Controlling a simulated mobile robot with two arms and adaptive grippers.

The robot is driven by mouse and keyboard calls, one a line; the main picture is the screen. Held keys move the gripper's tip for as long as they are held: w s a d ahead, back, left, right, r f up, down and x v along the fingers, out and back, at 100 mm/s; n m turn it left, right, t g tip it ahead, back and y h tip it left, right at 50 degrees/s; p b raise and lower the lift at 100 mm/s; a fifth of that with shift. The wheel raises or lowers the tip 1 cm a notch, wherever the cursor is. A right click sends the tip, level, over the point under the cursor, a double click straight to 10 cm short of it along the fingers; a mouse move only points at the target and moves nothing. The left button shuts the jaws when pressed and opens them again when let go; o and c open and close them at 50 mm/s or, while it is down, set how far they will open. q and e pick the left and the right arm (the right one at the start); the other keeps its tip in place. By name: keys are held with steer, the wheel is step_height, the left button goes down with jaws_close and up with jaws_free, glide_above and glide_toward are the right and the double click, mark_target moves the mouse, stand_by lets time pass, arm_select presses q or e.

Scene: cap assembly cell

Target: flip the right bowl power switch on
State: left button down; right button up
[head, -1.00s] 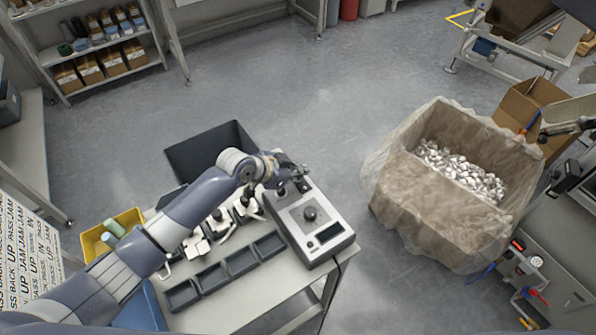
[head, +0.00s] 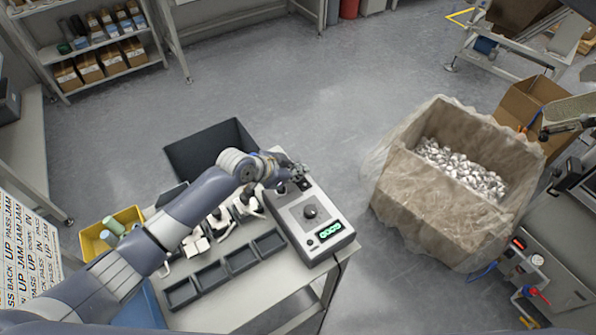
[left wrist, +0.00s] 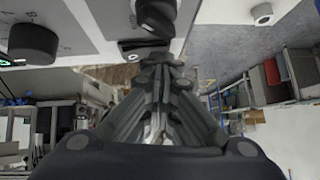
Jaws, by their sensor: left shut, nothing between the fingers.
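A grey control box (head: 285,214) stands on the right end of the work table. It has a black knob (head: 310,212) and a display (head: 331,231) lit green. My left gripper (head: 299,173) is at the box's far end, shut and empty. In the left wrist view its closed fingertips (left wrist: 162,68) are close to a dark switch-like part (left wrist: 140,44) on the box face; I cannot tell whether they touch. The knob also shows in the left wrist view (left wrist: 33,42). The gripper partly hides the box's far end in the head view. My right gripper does not show.
Empty black trays (head: 241,258) line the table's front, with small fixtures behind them. A yellow bin (head: 95,243) is at the left. A lined carton (head: 410,200) of metallic parts stands to the right, across clear floor.

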arm_select(q)
steer(key=shift+s+d+r+p, duration=0.1)
steer(key=shift+s+d+p, duration=0.25)
steer(key=shift+s+p, duration=0.35)
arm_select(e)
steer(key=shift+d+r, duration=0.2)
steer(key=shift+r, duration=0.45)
arm_select(q)
steer(key=shift+s+a+r, duration=0.15)
steer(key=shift+a+r, duration=0.1)
steer(key=shift+r, duration=0.05)
steer(key=v, duration=1.1)
